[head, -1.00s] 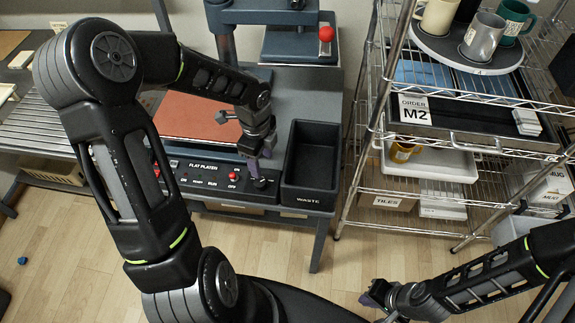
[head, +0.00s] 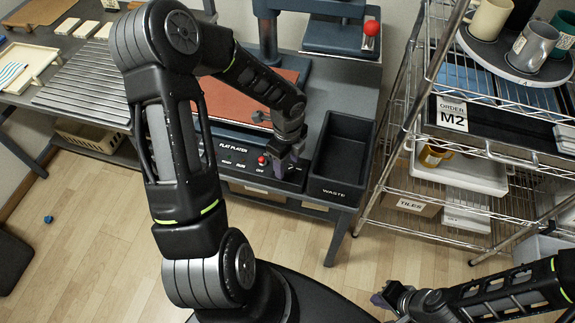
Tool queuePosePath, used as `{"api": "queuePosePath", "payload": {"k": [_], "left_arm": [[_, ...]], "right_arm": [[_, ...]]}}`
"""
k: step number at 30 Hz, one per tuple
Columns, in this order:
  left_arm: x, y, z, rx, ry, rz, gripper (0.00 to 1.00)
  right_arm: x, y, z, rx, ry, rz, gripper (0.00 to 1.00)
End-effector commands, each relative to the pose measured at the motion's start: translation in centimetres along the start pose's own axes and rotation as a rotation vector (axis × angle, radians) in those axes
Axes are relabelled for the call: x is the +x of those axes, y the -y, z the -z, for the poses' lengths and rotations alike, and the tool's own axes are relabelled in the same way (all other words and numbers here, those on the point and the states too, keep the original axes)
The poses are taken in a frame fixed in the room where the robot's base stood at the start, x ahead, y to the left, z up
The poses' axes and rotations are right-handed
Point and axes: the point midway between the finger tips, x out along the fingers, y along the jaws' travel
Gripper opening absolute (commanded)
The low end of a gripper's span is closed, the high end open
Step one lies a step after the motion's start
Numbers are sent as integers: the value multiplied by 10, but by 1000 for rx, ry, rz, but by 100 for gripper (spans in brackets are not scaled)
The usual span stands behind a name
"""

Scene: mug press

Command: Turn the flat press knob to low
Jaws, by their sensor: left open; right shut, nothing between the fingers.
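The flat press has a dark control panel (head: 238,164) labelled FLAT PLATEN, with a red button (head: 263,160) and small printed labels. Its reddish-brown platen (head: 225,105) lies behind the panel. My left gripper (head: 281,174) points down at the right end of the panel, just right of the red button. It is open, with purplish fingertips. The flat press knob is hidden behind or under this gripper, so its setting cannot be read. I cannot tell whether the fingers touch it. My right gripper (head: 381,301) is shut and empty, low over the floor at the bottom.
A black WASTE bin (head: 342,160) stands close right of my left gripper. A wire shelf (head: 475,215) with mugs, a tray and boxes fills the right side. Another press with a red ball handle (head: 371,28) is behind. The floor (head: 100,235) in front is mostly clear.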

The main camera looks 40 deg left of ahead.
Motion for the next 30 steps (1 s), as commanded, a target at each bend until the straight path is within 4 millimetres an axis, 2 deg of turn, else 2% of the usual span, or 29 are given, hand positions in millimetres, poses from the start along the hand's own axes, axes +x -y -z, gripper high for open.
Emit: {"api": "queuePosePath", "payload": {"k": [3,6,14,30], "left_arm": [[13,0,0,1,0,0,54],[18,0,0,0,-1,1,54],[18,1,0,0,0,2,53],[18,1,0,0,0,2,9]], "right_arm": [[1,0,0,0,0,0,0],[1,0,0,0,0,0,0],[1,0,0,0,0,0,0],[1,0,0,0,0,0,0]]}}
